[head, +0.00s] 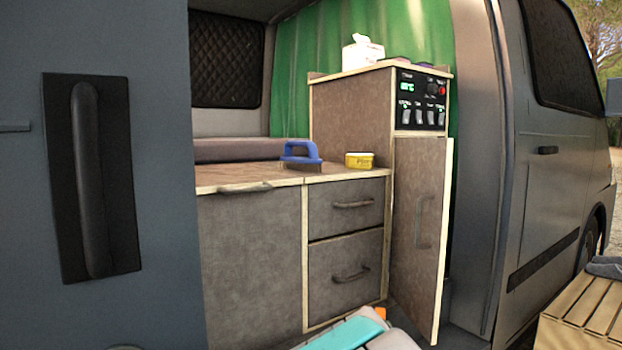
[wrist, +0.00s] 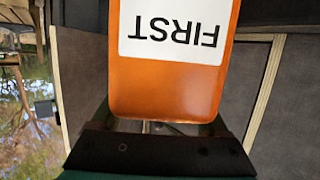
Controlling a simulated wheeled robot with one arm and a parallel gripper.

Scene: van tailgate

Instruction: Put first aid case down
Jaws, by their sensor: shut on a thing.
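The first aid case (wrist: 170,92) is orange with a white label reading "FIRST", upside down in the wrist view. My gripper (wrist: 158,128) is shut on its near end, with dark fingers on both sides. The far end of the case runs out of the top of the wrist view. In the head view, a small orange patch (head: 380,312) at the bottom, beside my teal and white arm parts, looks like the case; most of it is hidden. The gripper's fingers cannot be made out there.
The van's worktop (head: 225,178) carries a blue-handled tool (head: 300,153) and a yellow tin (head: 360,160). A tall cabinet (head: 350,110) stands behind, its narrow door (head: 420,220) ajar. A slatted wooden crate (head: 590,310) is at lower right. The worktop's left part is clear.

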